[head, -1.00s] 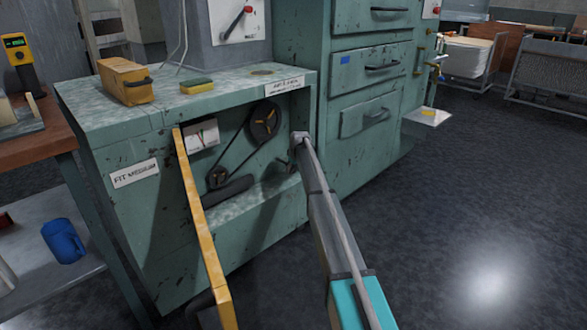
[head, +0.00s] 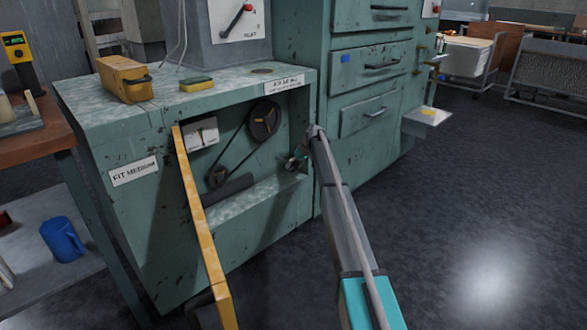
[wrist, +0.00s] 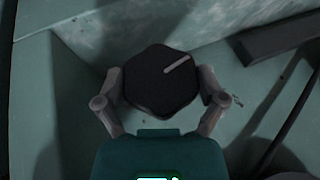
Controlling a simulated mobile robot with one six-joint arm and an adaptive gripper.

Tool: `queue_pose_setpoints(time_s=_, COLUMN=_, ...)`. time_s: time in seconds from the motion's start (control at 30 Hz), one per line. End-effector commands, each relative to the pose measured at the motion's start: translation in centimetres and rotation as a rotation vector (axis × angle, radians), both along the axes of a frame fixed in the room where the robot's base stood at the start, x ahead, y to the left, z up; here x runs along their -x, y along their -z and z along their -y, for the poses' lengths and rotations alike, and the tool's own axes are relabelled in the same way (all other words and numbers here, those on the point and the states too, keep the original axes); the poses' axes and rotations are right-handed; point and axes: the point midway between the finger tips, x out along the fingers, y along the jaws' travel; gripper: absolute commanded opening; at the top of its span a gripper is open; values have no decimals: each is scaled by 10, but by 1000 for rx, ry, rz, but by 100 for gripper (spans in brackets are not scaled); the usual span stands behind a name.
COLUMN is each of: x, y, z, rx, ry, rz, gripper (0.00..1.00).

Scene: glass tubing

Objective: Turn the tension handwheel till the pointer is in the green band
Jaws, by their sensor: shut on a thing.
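The tension handwheel is a dark, lobed knob (wrist: 161,80) with one pale line on its face, angled to the upper right in the wrist view. My gripper (wrist: 161,88) has a finger on each side of it and is shut on it. In the head view my gripper (head: 296,160) is at the right end of the open machine recess, and it and my arm largely hide the handwheel. The white gauge (head: 202,133) is at the recess's upper left. Its dark pointer stands near upright, but its exact place against the green band is too small to tell.
A belt runs between an upper pulley (head: 264,119) and a lower pulley (head: 217,176) left of my gripper. A yellow-edged open door (head: 200,220) stands out in front of the recess. Open floor (head: 480,220) lies to the right.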

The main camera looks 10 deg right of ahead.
Motion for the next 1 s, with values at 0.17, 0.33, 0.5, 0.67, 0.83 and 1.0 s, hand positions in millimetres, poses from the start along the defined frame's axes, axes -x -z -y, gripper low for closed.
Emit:
queue_pose_setpoints(time_s=0.17, x=-2, y=2, z=2, rx=-65, ry=2, rz=-49, gripper=42)
queue_pose_setpoints(time_s=0.33, x=-1, y=0, z=2, rx=-94, ry=0, rz=-71, gripper=42)
queue_pose_setpoints(time_s=0.5, x=-1, y=0, z=2, rx=-100, ry=0, rz=-75, gripper=42)
queue_pose_setpoints(time_s=0.67, x=-1, y=0, z=2, rx=-99, ry=1, rz=-75, gripper=42)
queue_pose_setpoints(time_s=0.83, x=-1, y=0, z=2, rx=-98, ry=1, rz=-74, gripper=100)
queue_pose_setpoints(time_s=1.0, x=-1, y=0, z=1, rx=-99, ry=1, rz=-74, gripper=100)
